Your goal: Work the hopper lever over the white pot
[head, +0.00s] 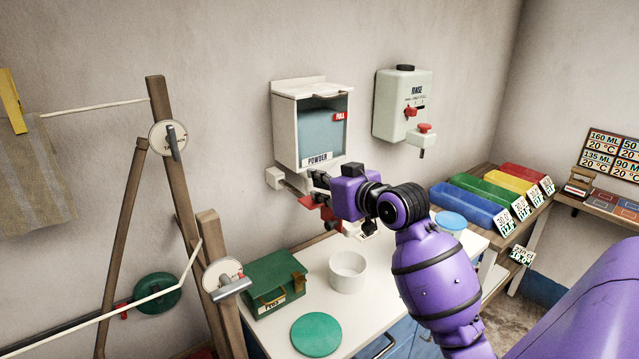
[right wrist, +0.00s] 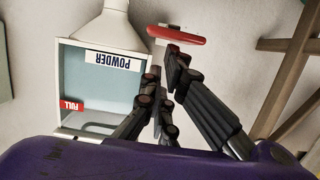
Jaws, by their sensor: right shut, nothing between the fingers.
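The powder hopper (head: 312,128) is a white wall box with a blue-grey window, a "POWDER" label and a red "FULL" tag. Its red lever (head: 308,202) shows below it, partly behind my right gripper (head: 318,183). In the right wrist view the picture is upside down; the hopper (right wrist: 98,88) is at left and the red lever (right wrist: 178,35) at top centre. My right gripper's fingers (right wrist: 166,82) are shut and empty, close to the lever; I cannot tell whether they touch it. The white pot (head: 348,272) stands upright on the counter below. My left gripper is out of view.
A rinse dispenser (head: 402,105) hangs right of the hopper. A green box (head: 273,285) and a green disc (head: 316,335) are on the white counter (head: 385,290). Coloured trays (head: 468,207) stand at right. Wooden posts (head: 170,150) with pale lines rise at left.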

